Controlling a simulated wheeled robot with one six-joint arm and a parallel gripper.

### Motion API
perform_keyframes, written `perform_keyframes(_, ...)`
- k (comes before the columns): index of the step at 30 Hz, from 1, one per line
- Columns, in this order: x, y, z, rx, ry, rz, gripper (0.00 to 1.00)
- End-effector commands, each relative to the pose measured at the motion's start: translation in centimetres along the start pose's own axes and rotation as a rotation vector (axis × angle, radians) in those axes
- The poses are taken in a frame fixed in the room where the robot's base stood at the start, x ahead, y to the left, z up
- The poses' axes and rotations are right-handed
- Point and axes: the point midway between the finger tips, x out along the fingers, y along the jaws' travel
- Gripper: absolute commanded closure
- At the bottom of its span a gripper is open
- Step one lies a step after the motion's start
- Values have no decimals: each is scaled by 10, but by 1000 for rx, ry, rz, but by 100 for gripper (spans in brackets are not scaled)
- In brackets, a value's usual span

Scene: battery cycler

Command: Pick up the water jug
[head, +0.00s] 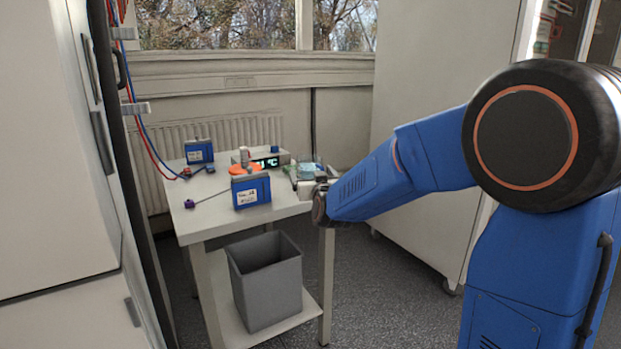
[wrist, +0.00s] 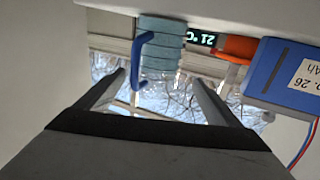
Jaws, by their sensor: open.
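The water jug (wrist: 168,62) is a pale blue, see-through vessel with a dark blue handle (wrist: 142,48). In the wrist view, which is upside down, it lies ahead between my open fingers. I cannot tell how far it is from the fingertips. In the head view a see-through greenish-blue shape (head: 310,170) at the table's right end appears to be the jug, partly hidden by my gripper. My gripper (head: 309,187) is at the table's right edge beside it. In the wrist view my gripper (wrist: 158,80) is open with nothing held.
The white table (head: 200,222) carries blue battery boxes (head: 251,192), an orange part (head: 243,169) and a display unit (head: 285,156) reading a temperature. A grey bin (head: 266,285) stands on the lower shelf. A cabinet (head: 55,150) stands left of the table.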

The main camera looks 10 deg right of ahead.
Motion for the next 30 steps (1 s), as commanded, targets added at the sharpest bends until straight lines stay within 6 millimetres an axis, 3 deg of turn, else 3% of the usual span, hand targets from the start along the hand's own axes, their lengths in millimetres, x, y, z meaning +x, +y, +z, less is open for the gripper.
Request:
perform_keyframes(3, 13, 0, 0, 0, -1, 0, 13)
perform_keyframes(11, 24, 1, 0, 0, 0, 0, 13)
perform_keyframes(21, 66, 7, 3, 0, 0, 0, 13)
perform_keyframes(29, 70, 7, 2, 0, 0, 0, 13)
perform_keyframes(30, 70, 7, 2, 0, 0, 0, 18)
